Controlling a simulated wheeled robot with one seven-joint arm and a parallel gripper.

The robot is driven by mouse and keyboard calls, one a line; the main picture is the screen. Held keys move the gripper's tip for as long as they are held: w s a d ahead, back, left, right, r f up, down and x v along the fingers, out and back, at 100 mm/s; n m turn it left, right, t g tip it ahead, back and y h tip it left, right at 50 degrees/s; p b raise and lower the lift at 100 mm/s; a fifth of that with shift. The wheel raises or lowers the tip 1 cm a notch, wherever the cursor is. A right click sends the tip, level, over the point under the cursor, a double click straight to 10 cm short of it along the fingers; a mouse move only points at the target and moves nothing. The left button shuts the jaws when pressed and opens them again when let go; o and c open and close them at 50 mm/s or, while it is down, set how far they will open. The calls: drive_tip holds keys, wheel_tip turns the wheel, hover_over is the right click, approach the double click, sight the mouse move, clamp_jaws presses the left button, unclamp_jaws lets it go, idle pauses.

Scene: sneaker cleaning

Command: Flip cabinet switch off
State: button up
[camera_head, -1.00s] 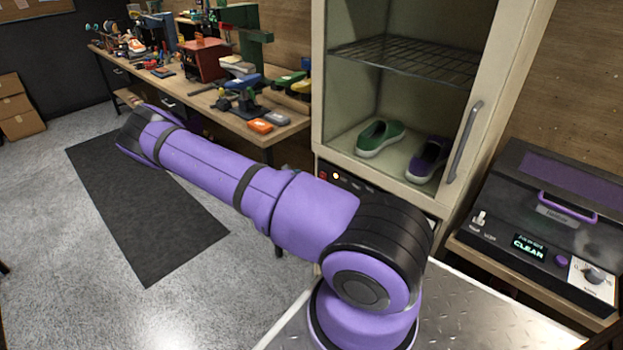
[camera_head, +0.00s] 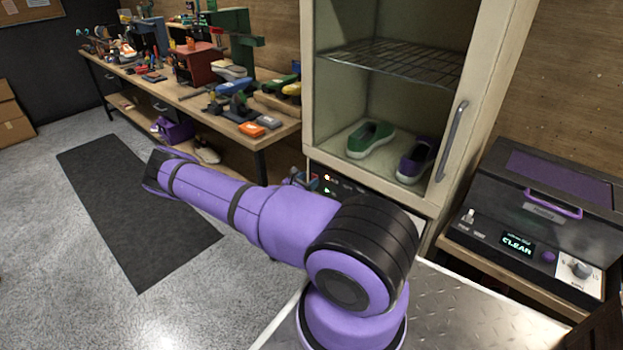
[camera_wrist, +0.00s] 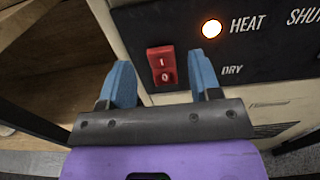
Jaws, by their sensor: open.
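The cabinet (camera_head: 312,100) stands at the centre right in the head view, with a dark control panel (camera_head: 345,189) low on its front. In the wrist view, a red rocker switch (camera_wrist: 163,65) marked I and 0 sits at the panel's left end. The HEAT lamp (camera_wrist: 211,28) beside it glows orange. My gripper (camera_wrist: 160,62) is open and empty, with one blue finger on each side of the switch in the picture. Whether the fingers touch the panel I cannot tell. In the head view my forearm hides much of the gripper.
A green shoe (camera_head: 371,139) and a purple shoe (camera_head: 416,160) sit inside the cabinet. A cluttered workbench (camera_head: 185,92) stands to the left. A dark machine reading CLEAN (camera_head: 517,245) is on the right. The floor around the black mat (camera_head: 130,215) is open.

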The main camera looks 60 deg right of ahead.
drive_tip(key=shift+s+d, duration=0.1)
drive_tip(key=shift+d, duration=1.05)
drive_tip(key=c, duration=0.9)
drive_tip(key=shift+a+f+g+h, duration=0.15)
drive_tip(key=shift+a+f+h, duration=0.1)
drive_tip(key=shift+h, duration=0.85)
drive_tip(key=shift+a+f+g+h, duration=0.15)
drive_tip(key=shift+f+h, duration=0.1)
drive_tip(key=shift+h, duration=0.85)
drive_tip(key=o, duration=0.9)
drive_tip(key=v, duration=1)
drive_tip(key=shift+a+f, duration=0.2)
drive_tip(key=shift+a, duration=0.15)
